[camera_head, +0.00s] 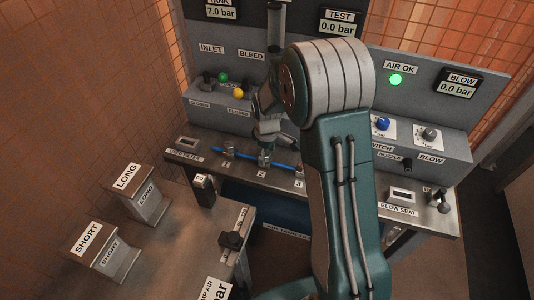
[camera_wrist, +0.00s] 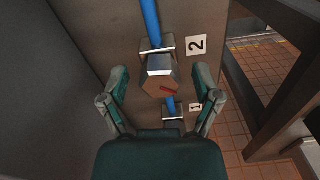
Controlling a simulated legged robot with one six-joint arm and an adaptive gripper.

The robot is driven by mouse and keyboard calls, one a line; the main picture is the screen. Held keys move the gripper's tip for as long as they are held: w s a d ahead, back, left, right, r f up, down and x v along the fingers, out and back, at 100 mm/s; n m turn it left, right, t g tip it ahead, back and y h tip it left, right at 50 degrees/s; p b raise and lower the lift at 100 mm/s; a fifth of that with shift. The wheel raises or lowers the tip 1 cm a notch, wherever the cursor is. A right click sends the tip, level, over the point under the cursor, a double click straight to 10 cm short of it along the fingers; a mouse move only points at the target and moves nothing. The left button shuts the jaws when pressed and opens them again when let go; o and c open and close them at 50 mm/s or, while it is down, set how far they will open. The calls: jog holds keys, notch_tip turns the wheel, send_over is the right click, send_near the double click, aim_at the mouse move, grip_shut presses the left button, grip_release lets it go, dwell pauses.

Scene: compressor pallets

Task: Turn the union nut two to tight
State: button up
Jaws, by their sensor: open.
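Union nut two (camera_wrist: 160,78) is a grey hexagonal nut with a red mark, on a blue tube beside the label 2 (camera_wrist: 196,45) in the wrist view. In the head view nut two (camera_head: 264,161) sits on the bench ledge above its label. My gripper (camera_wrist: 160,104) is open, with one finger on each side of the nut and a visible gap to both. In the head view my gripper (camera_head: 268,135) is just above the nut, partly behind my arm. Whether it touches the nut from above cannot be told.
Nut one (camera_head: 229,149) and nut three (camera_head: 300,170) sit on either side along the blue tube (camera_head: 284,165). The panel reads TANK 7.0 bar (camera_head: 221,12) and TEST 0.0 bar (camera_head: 341,24). A green AIR OK light (camera_head: 395,79) is lit.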

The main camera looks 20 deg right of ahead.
grip_shut()
jog(key=shift+m, duration=0.4)
jog(key=m, duration=0.4)
jog(key=shift+s+a+m, duration=0.1)
jog(key=shift+a+m, duration=0.05)
jog(key=shift+m, duration=0.15)
jog(key=m, duration=0.4)
jog(key=shift+a+m, duration=0.1)
jog(key=shift+m, duration=0.2)
jog(key=shift+s, duration=0.1)
grip_release()
